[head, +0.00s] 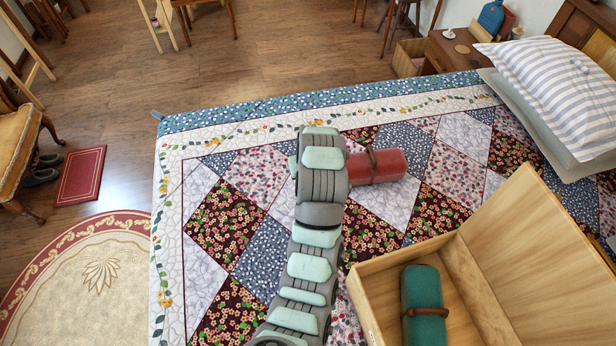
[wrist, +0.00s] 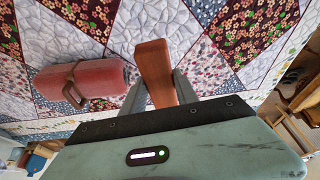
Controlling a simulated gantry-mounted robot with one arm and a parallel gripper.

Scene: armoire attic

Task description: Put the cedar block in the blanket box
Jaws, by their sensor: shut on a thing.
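The cedar block (wrist: 153,68) is a reddish-brown oblong piece, seen in the wrist view between the two fingers of my gripper (wrist: 158,86). My gripper is shut on it, over the patchwork quilt. In the head view my own arm hides the block and the fingers. The blanket box (head: 404,259) is pale wood and sits on the bed at the lower right, with its lid (head: 545,265) open to the right. A green rolled blanket (head: 424,300) with a brown strap lies inside it, with bare floor to its right. The box is to the right of and nearer than my gripper.
A red rolled blanket (head: 378,166) with a strap lies on the quilt (head: 240,215) just right of my wrist; it also shows in the wrist view (wrist: 82,82). The quilt's left side is clear.

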